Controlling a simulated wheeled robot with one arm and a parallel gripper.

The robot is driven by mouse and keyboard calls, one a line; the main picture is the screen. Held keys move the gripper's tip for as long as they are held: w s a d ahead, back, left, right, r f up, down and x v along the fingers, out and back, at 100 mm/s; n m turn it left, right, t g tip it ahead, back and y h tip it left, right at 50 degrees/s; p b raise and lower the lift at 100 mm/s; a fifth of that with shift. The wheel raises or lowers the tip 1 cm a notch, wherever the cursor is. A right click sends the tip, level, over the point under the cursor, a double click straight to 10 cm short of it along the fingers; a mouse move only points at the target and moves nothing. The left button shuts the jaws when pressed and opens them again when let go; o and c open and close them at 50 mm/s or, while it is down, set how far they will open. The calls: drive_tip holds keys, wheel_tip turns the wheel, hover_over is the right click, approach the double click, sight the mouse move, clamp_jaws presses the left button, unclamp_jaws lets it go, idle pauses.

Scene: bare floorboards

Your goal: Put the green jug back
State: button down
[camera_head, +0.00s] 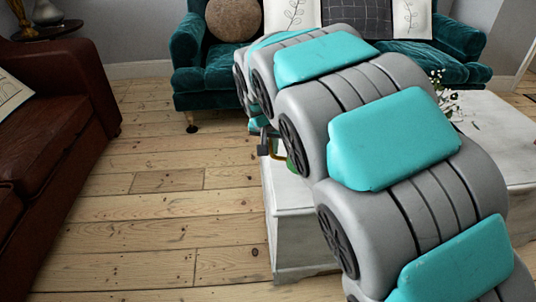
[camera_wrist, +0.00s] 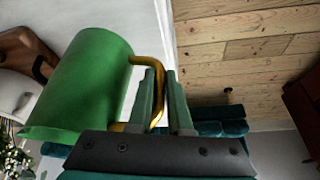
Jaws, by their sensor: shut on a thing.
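The green jug (camera_wrist: 85,88) fills the left half of the wrist view, with its gold handle (camera_wrist: 145,62) turned toward my gripper (camera_wrist: 163,75). My gripper's two fingers are shut on that handle. In the head view my arm covers most of the jug, and only a small green part of it (camera_head: 291,164) shows over the left edge of the white table (camera_head: 292,212). I cannot tell whether the jug's base touches the tabletop.
White flowers (camera_head: 444,98) stand on the table beyond my arm. A teal sofa (camera_head: 220,82) with cushions is behind, and a brown leather sofa (camera_head: 58,115) is on the left. A brown object (camera_wrist: 25,50) lies beside the jug. The floorboards (camera_head: 150,220) between are clear.

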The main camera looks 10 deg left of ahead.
drive_tip(key=shift+w+a+f, duration=0.15)
drive_tip(key=shift+a+f, duration=0.05)
drive_tip(key=shift+f, duration=0.7)
drive_tip(key=shift+w+a+f, duration=0.15)
drive_tip(key=shift+a+f, duration=0.05)
drive_tip(key=shift+f, duration=0.9)
drive_tip(key=c, duration=0.8)
unclamp_jaws()
drive_tip(key=shift+c, duration=0.2)
drive_tip(key=shift+r, duration=0.1)
